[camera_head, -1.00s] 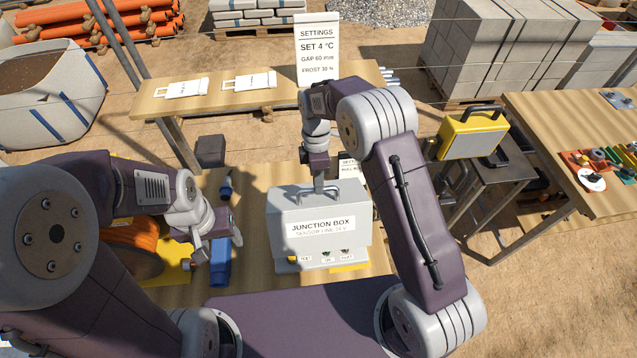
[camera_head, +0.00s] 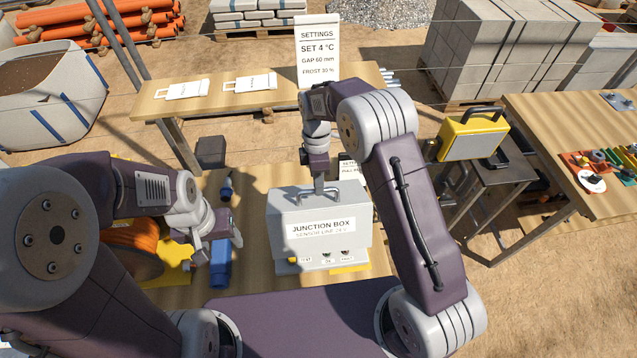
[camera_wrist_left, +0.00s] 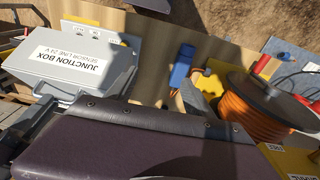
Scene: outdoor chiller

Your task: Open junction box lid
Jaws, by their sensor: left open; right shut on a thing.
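The grey junction box (camera_head: 285,222) stands on the wooden bench, its labelled lid (camera_head: 322,212) down over the body. It also shows in the left wrist view (camera_wrist_left: 40,72), with its handle at the near edge. My left gripper (camera_head: 222,232) is open and empty, left of the box, above a blue connector (camera_head: 220,268) on the bench.
An orange cable reel (camera_head: 133,245) lies at the left under my left arm; the left wrist view shows it too (camera_wrist_left: 262,105). A settings sign (camera_head: 317,50) stands behind on another table. A yellow case (camera_head: 474,137) sits at the right.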

